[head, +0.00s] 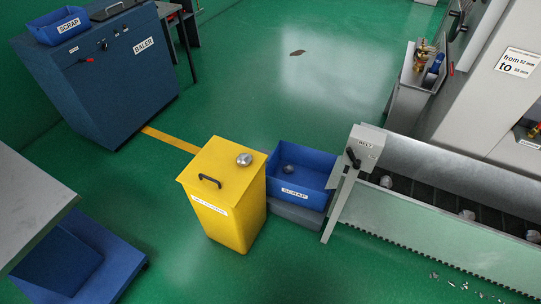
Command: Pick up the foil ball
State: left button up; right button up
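A shiny silver ball (244,159), which looks like crumpled foil, rests on the lid of a yellow bin (226,220), behind and right of the lid's black handle. A small dark round object (288,169) lies inside the blue SCRAP crate (313,183) to the right of the bin; I cannot tell whether it is foil. Several pale silvery lumps (386,181) sit along the dark conveyor belt (428,200). Neither of my grippers is in the head view.
The conveyor's metal side wall (430,238) fills the lower right, with shiny scraps (450,284) on the floor before it. A blue baler (100,75) carrying another SCRAP crate (60,26) stands upper left. A grey tabletop (28,200) juts in at left. Green floor is clear around the middle.

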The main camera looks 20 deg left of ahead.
aim_at(243, 160)
jog(key=z, duration=0.25)
jog(key=i, duration=1.4)
jog(key=u, duration=0.85)
